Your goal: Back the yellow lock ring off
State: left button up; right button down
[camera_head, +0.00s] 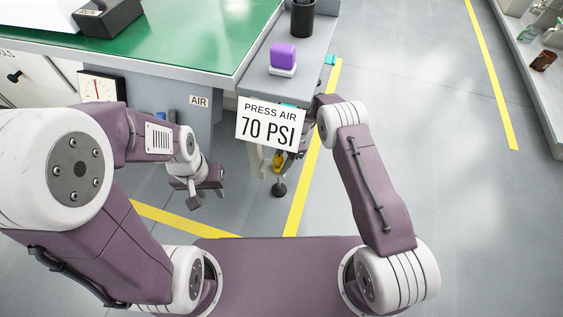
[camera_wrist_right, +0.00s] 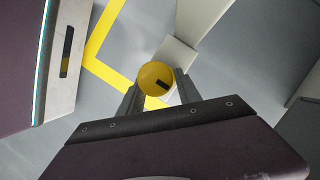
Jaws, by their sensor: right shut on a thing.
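The yellow lock ring (camera_wrist_right: 154,76) shows in the right wrist view as a round yellow face with a dark mark. My right gripper (camera_wrist_right: 158,84) is shut on it, one finger on each side. In the head view a small yellow part (camera_head: 278,158) shows just below the white sign reading "PRESS AIR 70 PSI" (camera_head: 270,124); the sign hides much of the right gripper there. My left gripper (camera_head: 193,190) hangs empty, left of the sign and apart from the ring; its finger opening is unclear.
A green-topped bench (camera_head: 200,35) stands at the back left, with a grey side shelf (camera_head: 262,82) carrying a purple block (camera_head: 283,55) and a dark cup (camera_head: 302,18). The floor at right is clear.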

jog(key=n+b, duration=0.2)
jog(key=shift+w+f+n+g+h, duration=0.1)
jog(key=shift+f+n+g+h, duration=0.2)
jog(key=shift+n+g, duration=0.1)
jog(key=shift+a+r+n+g+h+b, duration=0.1)
jog(key=shift+n+g+h+b, duration=0.2)
jog(key=shift+n+b, duration=0.4)
jog(key=c, duration=0.8)
grip_release()
jog(key=shift+r, duration=0.1)
